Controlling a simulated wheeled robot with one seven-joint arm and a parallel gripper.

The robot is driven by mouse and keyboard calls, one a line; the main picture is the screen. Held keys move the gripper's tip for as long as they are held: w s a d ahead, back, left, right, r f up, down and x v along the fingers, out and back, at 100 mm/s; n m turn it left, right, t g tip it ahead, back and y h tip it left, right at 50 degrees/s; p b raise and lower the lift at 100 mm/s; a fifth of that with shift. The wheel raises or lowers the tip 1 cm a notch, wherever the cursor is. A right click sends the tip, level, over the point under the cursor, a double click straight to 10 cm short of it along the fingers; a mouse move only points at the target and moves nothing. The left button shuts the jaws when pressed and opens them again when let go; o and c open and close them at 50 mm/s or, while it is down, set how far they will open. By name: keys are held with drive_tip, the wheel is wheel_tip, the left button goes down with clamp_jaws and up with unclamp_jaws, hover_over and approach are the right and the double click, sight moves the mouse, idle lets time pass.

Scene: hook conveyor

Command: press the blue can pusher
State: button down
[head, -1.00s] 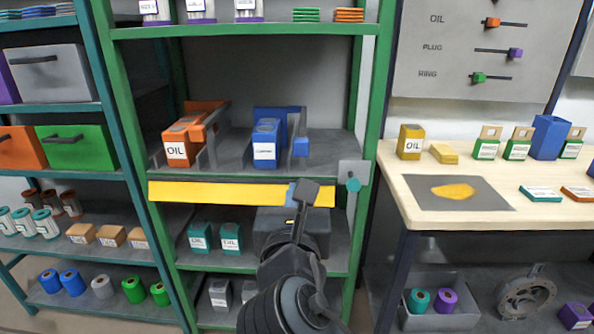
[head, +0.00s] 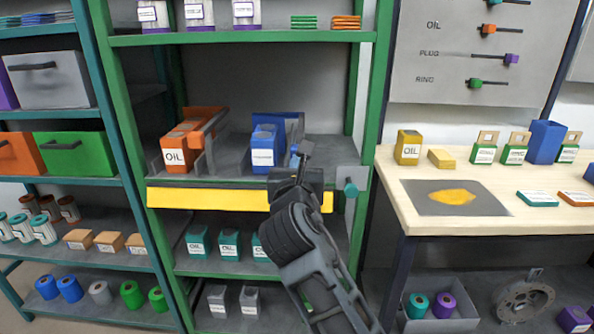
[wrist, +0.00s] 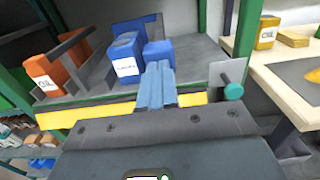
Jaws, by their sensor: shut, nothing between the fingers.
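The blue can (head: 263,143) with a white label stands in the right lane of the middle shelf; it also shows in the wrist view (wrist: 124,58). The blue pusher block (wrist: 158,52) is just right of the can. In the head view only a small part of this pusher (head: 294,158) shows beside my gripper. My gripper (head: 306,152) is shut and empty, raised at the shelf's front edge. In the wrist view its fingertips (wrist: 158,66) overlap the pusher's lower front; I cannot tell whether they touch it.
An orange oil can (head: 176,150) stands in the left lane, with grey dividers between. A yellow strip (head: 205,199) runs along the shelf front. A grey plate with a teal knob (head: 350,188) is at the right post. A wooden table (head: 390,162) stands further right.

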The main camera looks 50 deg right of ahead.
idle(0.3)
drive_tip(key=p+x, duration=0.2)
drive_tip(key=x, duration=0.1)
drive_tip(key=p+x, duration=0.2)
drive_tip(key=x, duration=0.1)
drive_tip(key=shift+w+d+r+p, duration=0.2)
drive_tip(key=shift+d+p, duration=0.1)
drive_tip(key=shift+p, duration=0.05)
drive_tip(key=shift+w+d+f, duration=0.15)
drive_tip(key=shift+w+d, duration=0.15)
drive_tip(key=shift+d, duration=0.15)
drive_tip(key=shift+s, duration=0.1)
